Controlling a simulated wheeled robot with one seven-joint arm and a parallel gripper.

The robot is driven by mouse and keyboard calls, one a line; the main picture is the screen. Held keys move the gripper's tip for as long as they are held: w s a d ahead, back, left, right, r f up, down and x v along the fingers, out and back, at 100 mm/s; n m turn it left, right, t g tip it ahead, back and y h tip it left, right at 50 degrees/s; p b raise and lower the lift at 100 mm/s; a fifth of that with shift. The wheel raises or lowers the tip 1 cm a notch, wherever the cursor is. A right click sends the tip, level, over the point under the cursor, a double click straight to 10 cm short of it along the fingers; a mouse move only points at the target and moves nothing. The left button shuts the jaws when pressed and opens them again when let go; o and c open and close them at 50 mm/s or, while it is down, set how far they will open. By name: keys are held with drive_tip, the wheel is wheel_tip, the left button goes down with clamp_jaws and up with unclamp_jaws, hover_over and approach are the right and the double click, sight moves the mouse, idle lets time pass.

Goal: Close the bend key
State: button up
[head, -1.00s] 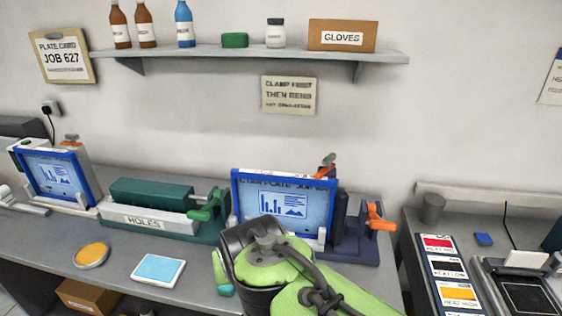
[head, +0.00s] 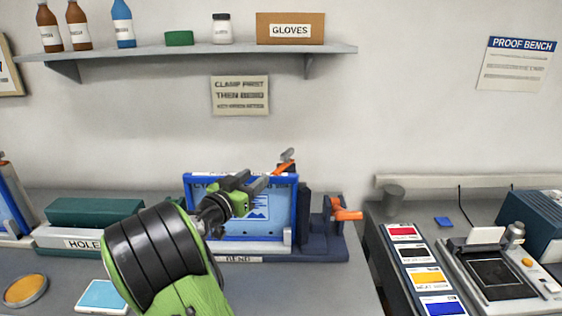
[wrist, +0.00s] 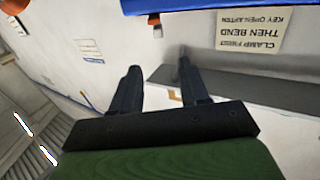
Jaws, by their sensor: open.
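The blue-framed bend unit (head: 240,236) stands on the bench with a "BEND" label at its foot. An orange lever with a grey tip (head: 284,164) slants up to the right at its top. An orange crank handle (head: 346,212) sticks out at its right side. I cannot tell which of these is the bend key. My gripper (head: 254,181) is open and empty in front of the unit's upper part, left of the slanted lever, covering part of the panel. In the wrist view its fingers (wrist: 158,64) are apart, with a blue edge (wrist: 190,4) above them.
The green "HOLES" unit (head: 95,213) stands to the left. A light blue plate (head: 103,296) and a round orange pad (head: 26,290) lie on the bench. Colour cards (head: 415,253) and a proof press (head: 497,279) are on the right bench. A shelf (head: 190,50) hangs above.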

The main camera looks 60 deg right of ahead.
sight(282, 156)
drive_tip(key=d+p, duration=0.1)
drive_tip(key=d, duration=0.3)
drive_tip(key=d+p, duration=0.2)
drive_tip(key=d, duration=0.3)
drive_tip(key=s+d+p, duration=0.1)
drive_tip(key=d, duration=0.4)
drive_tip(key=shift+d+r, duration=0.25)
drive_tip(key=shift+d+f, duration=0.1)
drive_tip(key=shift+d, duration=0.35)
drive_tip(key=shift+a, duration=0.1)
clamp_jaws()
